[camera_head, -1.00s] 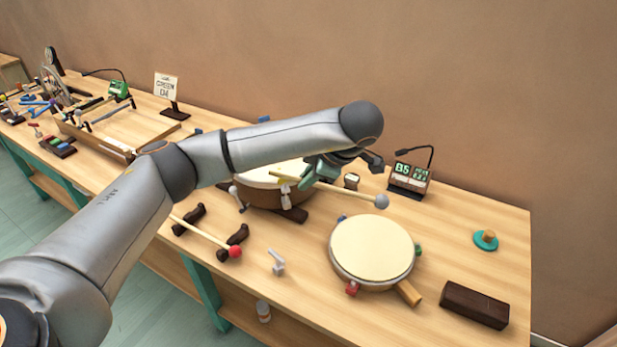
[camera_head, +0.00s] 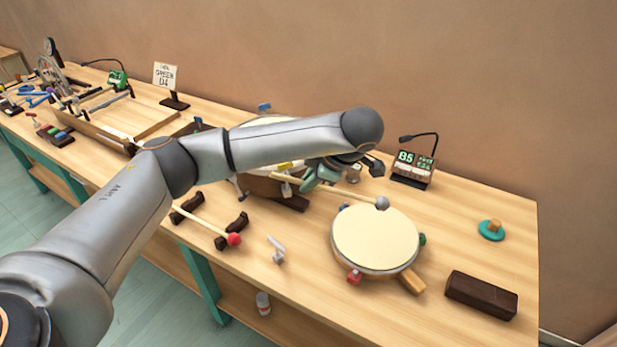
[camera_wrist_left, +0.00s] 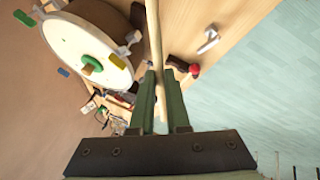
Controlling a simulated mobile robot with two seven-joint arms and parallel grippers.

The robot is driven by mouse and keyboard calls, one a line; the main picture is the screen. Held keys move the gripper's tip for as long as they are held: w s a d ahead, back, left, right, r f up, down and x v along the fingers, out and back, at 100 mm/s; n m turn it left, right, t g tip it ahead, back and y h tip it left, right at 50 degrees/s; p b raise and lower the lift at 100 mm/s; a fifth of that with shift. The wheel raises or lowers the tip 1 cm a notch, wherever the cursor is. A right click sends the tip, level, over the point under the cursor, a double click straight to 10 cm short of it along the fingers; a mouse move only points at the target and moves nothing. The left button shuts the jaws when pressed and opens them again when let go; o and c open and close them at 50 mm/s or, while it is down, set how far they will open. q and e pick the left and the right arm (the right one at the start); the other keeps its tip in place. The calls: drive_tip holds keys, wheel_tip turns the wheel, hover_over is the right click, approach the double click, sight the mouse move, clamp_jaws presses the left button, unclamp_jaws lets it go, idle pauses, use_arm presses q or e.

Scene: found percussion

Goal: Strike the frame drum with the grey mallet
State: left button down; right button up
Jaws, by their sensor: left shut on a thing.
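The frame drum (camera_head: 376,238), with a round cream skin, colored clamps and a wooden handle, lies flat on the bench at right in the head view. My left gripper (camera_head: 318,178) is shut on the grey mallet's pale shaft (camera_head: 350,194), up and left of this drum in the picture. The mallet's grey head (camera_head: 382,203) overlaps the drum's far rim in the picture; whether it touches, I cannot tell. In the left wrist view my gripper (camera_wrist_left: 163,80) holds the shaft (camera_wrist_left: 154,25) between green fingers. My right gripper is not in view.
A larger drum (camera_wrist_left: 75,45) stands behind my arm, partly hidden in the head view. A red-headed mallet (camera_head: 234,239) rests on dark cradles. A display (camera_head: 413,165), brown block (camera_head: 481,295) and teal disc (camera_head: 491,231) stand around the frame drum.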

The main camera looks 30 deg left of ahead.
use_arm(q)
wheel_tip(320, 180, down, 6)
drive_tip(key=w+d+y+b, duration=0.1)
drive_tip(key=d+y+b, duration=0.1)
drive_tip(key=b, duration=0.3)
drive_tip(key=shift+m+g, duration=0.3)
drive_tip(key=shift+g, duration=0.2)
wheel_tip(320, 180, up, 7)
drive_tip(key=p, duration=0.5)
drive_tip(key=shift+a+f+p, duration=0.15)
drive_tip(key=shift+p, duration=0.2)
